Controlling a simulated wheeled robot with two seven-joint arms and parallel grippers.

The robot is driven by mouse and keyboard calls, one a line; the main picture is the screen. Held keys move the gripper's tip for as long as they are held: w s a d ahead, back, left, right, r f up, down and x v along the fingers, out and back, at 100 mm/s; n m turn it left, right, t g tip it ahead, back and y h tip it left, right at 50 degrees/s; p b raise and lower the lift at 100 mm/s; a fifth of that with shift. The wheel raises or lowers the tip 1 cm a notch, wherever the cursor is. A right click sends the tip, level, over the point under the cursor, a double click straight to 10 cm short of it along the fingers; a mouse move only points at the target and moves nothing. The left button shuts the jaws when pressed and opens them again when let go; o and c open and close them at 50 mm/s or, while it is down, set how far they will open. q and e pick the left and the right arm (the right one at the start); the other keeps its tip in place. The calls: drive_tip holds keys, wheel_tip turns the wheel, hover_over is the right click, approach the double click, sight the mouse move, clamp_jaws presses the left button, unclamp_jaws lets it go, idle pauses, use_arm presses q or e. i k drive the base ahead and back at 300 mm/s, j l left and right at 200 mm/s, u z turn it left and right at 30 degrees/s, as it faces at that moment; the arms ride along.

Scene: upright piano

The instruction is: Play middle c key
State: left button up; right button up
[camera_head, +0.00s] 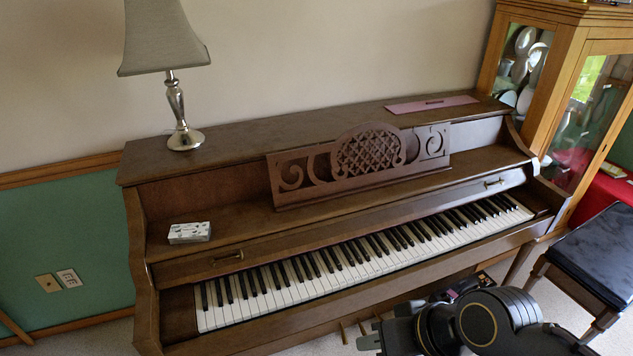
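The upright brown piano (230,148) stands against the wall with its lid open. Its row of white and black keys (375,262) runs from the lower left to the upper right, all uncovered. No single key is marked as middle C, and no key looks pressed. My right gripper (366,340) is at the bottom edge, in front of and below the keyboard, apart from the keys. It is dark and small here, and I cannot tell whether its fingers are open or shut. My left gripper is out of view.
The piano's front rail (290,333) lies between my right gripper and the keys. A lamp (177,105) and a pink folder (432,104) lie on top. A small patterned box (189,232) sits on the ledge. A dark-topped bench (590,255) and a glass cabinet (570,70) stand right.

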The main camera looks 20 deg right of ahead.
sight(380, 262)
drive_tip(key=z, duration=1.2)
